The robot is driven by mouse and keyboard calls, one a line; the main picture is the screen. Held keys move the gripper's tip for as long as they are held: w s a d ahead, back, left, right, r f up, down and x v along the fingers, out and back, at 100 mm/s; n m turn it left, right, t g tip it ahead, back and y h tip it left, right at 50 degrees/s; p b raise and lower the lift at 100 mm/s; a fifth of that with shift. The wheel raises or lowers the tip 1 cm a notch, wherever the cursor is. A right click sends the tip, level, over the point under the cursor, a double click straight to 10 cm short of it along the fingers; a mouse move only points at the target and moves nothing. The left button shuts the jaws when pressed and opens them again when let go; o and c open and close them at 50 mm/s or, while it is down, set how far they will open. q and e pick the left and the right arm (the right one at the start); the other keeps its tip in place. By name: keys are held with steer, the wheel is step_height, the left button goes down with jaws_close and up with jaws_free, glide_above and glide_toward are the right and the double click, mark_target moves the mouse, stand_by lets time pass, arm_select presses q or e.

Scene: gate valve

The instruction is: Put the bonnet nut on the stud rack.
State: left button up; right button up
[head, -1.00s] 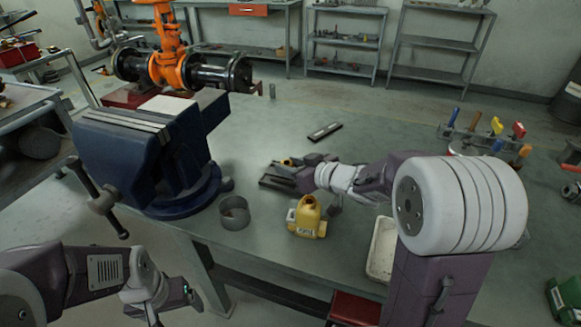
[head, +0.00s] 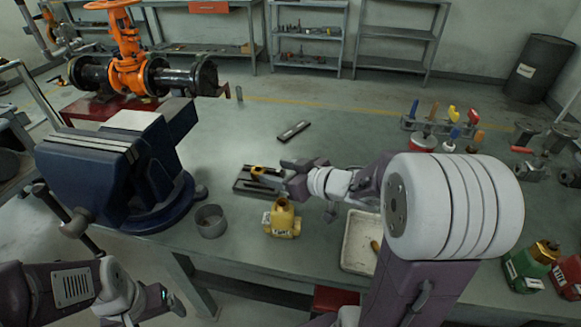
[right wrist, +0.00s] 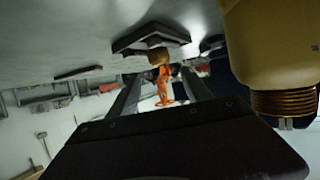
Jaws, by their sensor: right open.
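The bonnet nut (head: 257,172), small and brass-coloured, rests on the dark, flat stud rack (head: 243,186) in mid-table; its seating on a stud cannot be made out. In the right wrist view the nut (right wrist: 158,56) sits against the rack (right wrist: 140,40), ahead of the fingers. My right gripper (head: 287,177) is just right of the rack, apart from the nut. Its fingers (right wrist: 160,95) are spread with nothing between them. My left gripper (head: 168,300) hangs low at the left, before the table; its fingers are too small to judge.
A yellow bonnet (head: 282,220) stands close in front of the rack, near my right arm. A grey ring (head: 210,222) and blue vise (head: 120,165) lie left. A pale tray (head: 358,240) is right, partly behind my arm. The table beyond the rack is mostly clear.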

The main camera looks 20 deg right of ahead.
steer(key=v, duration=0.5)
steer(key=shift+s+p, duration=0.15)
steer(key=shift+p, duration=0.25)
